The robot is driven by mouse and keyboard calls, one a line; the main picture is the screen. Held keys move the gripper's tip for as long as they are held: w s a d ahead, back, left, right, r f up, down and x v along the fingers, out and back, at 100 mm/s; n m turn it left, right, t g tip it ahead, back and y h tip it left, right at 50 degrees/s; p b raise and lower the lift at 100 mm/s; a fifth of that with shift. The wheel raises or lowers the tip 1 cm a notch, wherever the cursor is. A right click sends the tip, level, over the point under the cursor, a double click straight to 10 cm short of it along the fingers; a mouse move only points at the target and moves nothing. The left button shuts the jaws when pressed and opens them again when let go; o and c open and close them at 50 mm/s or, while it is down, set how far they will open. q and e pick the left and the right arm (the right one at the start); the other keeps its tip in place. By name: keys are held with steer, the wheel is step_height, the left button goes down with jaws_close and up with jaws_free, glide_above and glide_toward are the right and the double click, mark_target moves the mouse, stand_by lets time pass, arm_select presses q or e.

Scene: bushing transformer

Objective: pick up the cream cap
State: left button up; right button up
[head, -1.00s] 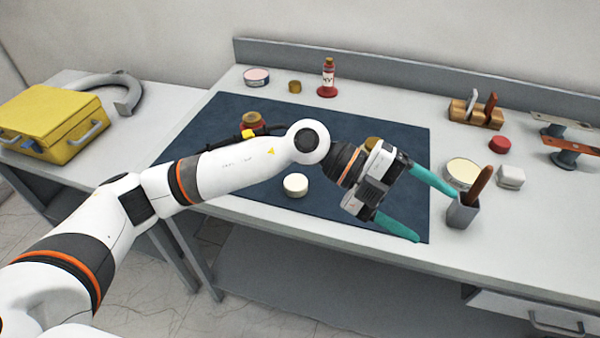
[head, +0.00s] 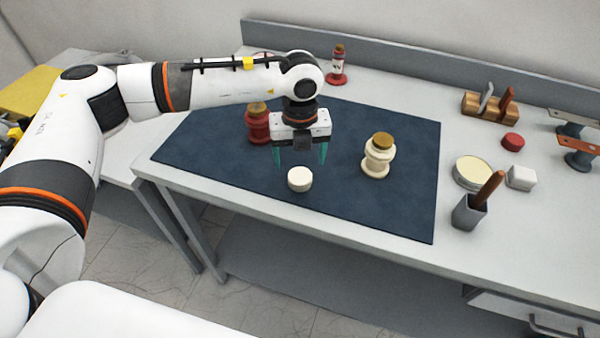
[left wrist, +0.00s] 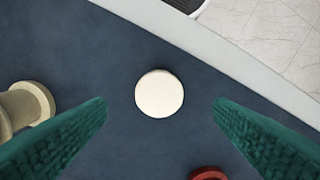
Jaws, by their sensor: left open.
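The cream cap (head: 300,179) is a short round disc lying on the dark blue mat (head: 225,170) near its front edge. In the left wrist view the cream cap (left wrist: 159,93) shows from above, centred between the fingers and apart from both. My left gripper (head: 301,160) points down above and slightly behind the cap, with its teal fingers spread and empty. The spread fingers also show in the left wrist view (left wrist: 160,110). My right gripper is in neither view.
A cream bushing with a brown top (head: 378,157) stands right of the cap. A red bushing (head: 258,125) stands behind left, close to my gripper. A grey cup (head: 468,212), round tin (head: 470,172) and white block (head: 520,177) sit right of the mat. The mat's front is clear.

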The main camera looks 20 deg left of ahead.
mark_target(300, 176)
arm_select(q)
step_height(300, 176, down, 5)
steer(key=shift+r+p, duration=0.1)
steer(key=shift+p, duration=0.95)
steer(key=shift+f, duration=0.3)
steer(key=c, duration=1)
